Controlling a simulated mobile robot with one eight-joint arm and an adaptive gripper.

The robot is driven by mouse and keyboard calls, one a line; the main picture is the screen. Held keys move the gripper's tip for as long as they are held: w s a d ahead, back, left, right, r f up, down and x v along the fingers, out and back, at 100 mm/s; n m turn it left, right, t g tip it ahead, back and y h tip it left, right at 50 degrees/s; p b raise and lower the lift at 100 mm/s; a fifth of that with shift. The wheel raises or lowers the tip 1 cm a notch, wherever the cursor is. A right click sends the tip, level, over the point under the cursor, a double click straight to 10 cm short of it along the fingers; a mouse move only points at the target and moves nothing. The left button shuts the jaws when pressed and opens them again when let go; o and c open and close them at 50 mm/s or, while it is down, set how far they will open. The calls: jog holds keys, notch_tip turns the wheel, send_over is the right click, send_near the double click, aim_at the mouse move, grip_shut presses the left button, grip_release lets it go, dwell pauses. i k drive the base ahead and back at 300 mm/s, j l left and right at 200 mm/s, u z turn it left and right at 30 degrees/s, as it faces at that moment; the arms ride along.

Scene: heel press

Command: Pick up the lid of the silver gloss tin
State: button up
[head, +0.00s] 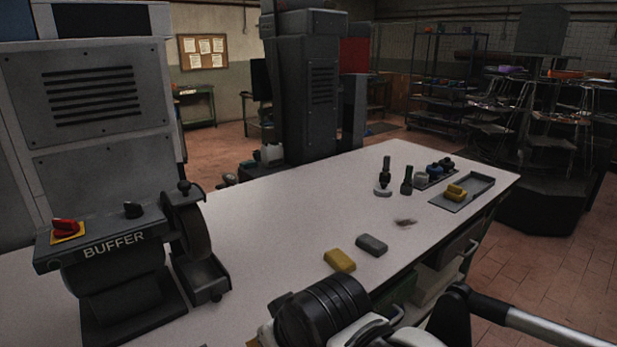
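On the far right part of the white bench stands a short row of small tins on a dark strip. The nearest is pale grey and looks like the silver gloss tin (421,178); its lid is too small to make out apart from the body. A blue tin (434,170) and a black tin (446,163) stand behind it. My arm shows at the bottom of the head view, well short of the tins. No gripper fingers can be made out.
Left of the tins stand a dark upright item (406,182) and another on a pale base (383,190). A grey tray (478,187) holds yellow blocks. A yellow block (340,260) and grey block (371,245) lie nearer. The buffer (115,255) stands left.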

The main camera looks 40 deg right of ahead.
aim_at(383, 190)
jog(key=z, duration=1.5)
